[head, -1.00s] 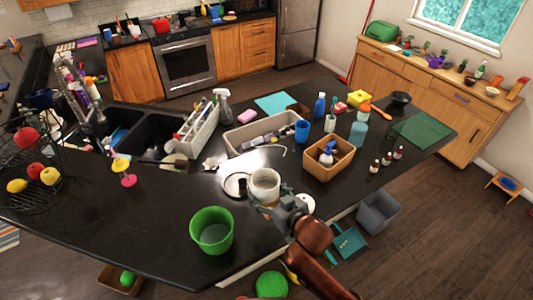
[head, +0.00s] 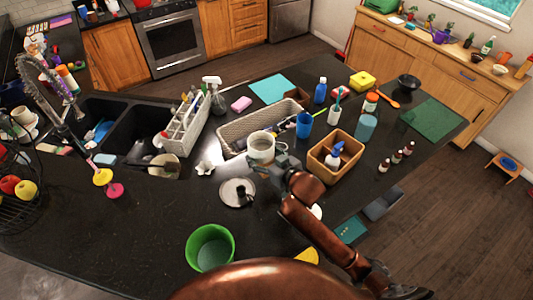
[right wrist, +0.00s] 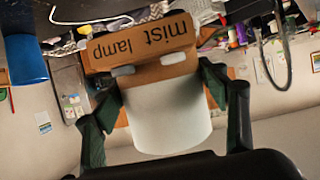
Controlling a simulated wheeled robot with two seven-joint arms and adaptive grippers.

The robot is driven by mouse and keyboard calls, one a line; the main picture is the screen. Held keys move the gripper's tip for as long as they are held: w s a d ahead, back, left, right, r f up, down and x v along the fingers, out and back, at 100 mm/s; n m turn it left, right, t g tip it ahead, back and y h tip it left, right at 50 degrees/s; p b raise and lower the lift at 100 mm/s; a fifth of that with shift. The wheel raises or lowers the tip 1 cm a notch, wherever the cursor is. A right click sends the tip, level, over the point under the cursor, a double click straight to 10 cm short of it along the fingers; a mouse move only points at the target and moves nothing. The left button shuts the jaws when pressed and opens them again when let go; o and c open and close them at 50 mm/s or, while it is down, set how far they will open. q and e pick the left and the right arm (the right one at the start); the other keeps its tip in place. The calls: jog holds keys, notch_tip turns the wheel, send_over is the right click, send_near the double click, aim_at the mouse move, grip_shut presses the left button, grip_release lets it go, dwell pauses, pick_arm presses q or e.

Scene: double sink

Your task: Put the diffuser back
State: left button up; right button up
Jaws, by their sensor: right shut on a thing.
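The diffuser (head: 261,150) is a white cylinder with a pale rim, held above the dark counter in front of the grey basket. In the right wrist view its white body (right wrist: 168,118) is between my fingers, with a tan part lettered "mist lamp" (right wrist: 142,44) at its far end. My right gripper (head: 262,168) is shut on it; it also shows in the right wrist view (right wrist: 165,105). A round white dish (head: 238,193) with a dark middle lies on the counter, nearer than the diffuser and slightly left. My left gripper is not in view.
A tan bin (head: 335,157) with a spray bottle stands right of my gripper. The grey basket (head: 232,130) is behind, the white caddy (head: 184,135) by the sink. A green bucket (head: 210,248) stands in front. The counter left of it is clear.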

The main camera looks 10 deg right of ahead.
aim_at(265, 146)
jog(key=w, duration=0.1)
jog(key=w+d+f, duration=0.1)
jog(key=w, duration=0.1)
jog(key=w+f, duration=0.1)
jog(key=w, duration=0.1)
jog(key=shift+w+d+p, duration=0.15)
jog(key=shift+d+p, duration=0.2)
jog(key=shift+d, duration=0.05)
jog(key=w+f, duration=0.2)
jog(key=f, duration=0.1)
jog(key=w+d+f, duration=0.1)
jog(key=shift+d+f+p, duration=0.1)
jog(key=shift+f+p, duration=0.25)
jog(key=shift+w+d+f, duration=0.1)
jog(key=shift+w+f, duration=0.45)
jog(key=shift+f, duration=0.05)
notch_tip(265, 146, down, 3)
jog(key=shift+s+r+p, duration=0.15)
jog(key=shift+r+p, duration=0.05)
jog(key=shift+p, duration=0.45)
jog(key=shift+f, duration=0.3)
jog(key=o, duration=1.5)
jog(key=shift+f, duration=0.1)
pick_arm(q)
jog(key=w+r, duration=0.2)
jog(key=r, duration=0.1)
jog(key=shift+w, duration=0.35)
pick_arm(e)
jog(key=shift+o, duration=0.2)
